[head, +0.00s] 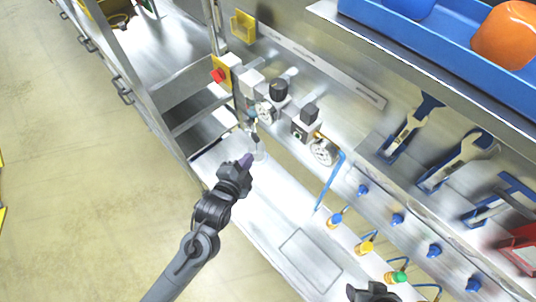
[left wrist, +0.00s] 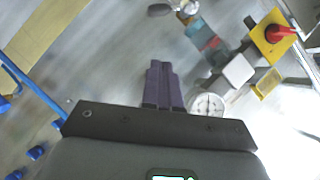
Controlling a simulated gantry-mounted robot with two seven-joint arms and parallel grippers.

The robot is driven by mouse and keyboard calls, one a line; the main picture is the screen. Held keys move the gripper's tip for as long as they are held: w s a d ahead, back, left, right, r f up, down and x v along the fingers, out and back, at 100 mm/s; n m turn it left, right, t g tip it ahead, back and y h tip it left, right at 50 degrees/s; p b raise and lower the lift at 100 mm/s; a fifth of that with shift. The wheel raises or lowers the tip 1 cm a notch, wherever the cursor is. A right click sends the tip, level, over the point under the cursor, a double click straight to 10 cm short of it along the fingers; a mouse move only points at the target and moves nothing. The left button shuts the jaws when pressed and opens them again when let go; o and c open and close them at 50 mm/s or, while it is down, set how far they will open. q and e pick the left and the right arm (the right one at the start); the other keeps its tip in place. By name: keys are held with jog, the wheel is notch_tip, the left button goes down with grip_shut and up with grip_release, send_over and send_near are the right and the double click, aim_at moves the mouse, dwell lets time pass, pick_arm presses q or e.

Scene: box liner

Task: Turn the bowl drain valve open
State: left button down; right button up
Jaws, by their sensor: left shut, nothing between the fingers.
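My left gripper (head: 247,159) is shut and empty, its purple fingertips just below the filter unit on the panel. A small clear bowl (head: 259,152) hangs there, right beside the fingertips; I cannot tell whether they touch it. The drain valve itself is too small to make out in the head view. In the left wrist view the shut purple fingers (left wrist: 162,72) point at bare metal, with a slim teal-and-red fitting (left wrist: 203,36) and a grey rounded end piece (left wrist: 160,9) beyond them. My right gripper (head: 372,293) shows only partly at the bottom edge; its fingers are unclear.
The metal bench (head: 262,222) below is mostly clear.

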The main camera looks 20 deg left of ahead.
pick_arm(q)
jog(key=w+f+n+p, duration=0.1)
jog(key=w+f+p, duration=0.2)
jog(key=w+f, duration=0.3)
jog(key=shift+w+a+f+g+p, duration=0.2)
jog(key=shift+w+g+p, duration=0.2)
jog(key=shift+w, duration=1.4)
pick_arm(e)
jog(key=shift+w+a+r, duration=0.1)
jog(key=shift+r, duration=1.1)
jog(key=shift+w+a+r, duration=0.1)
jog(key=shift+r, duration=1.05)
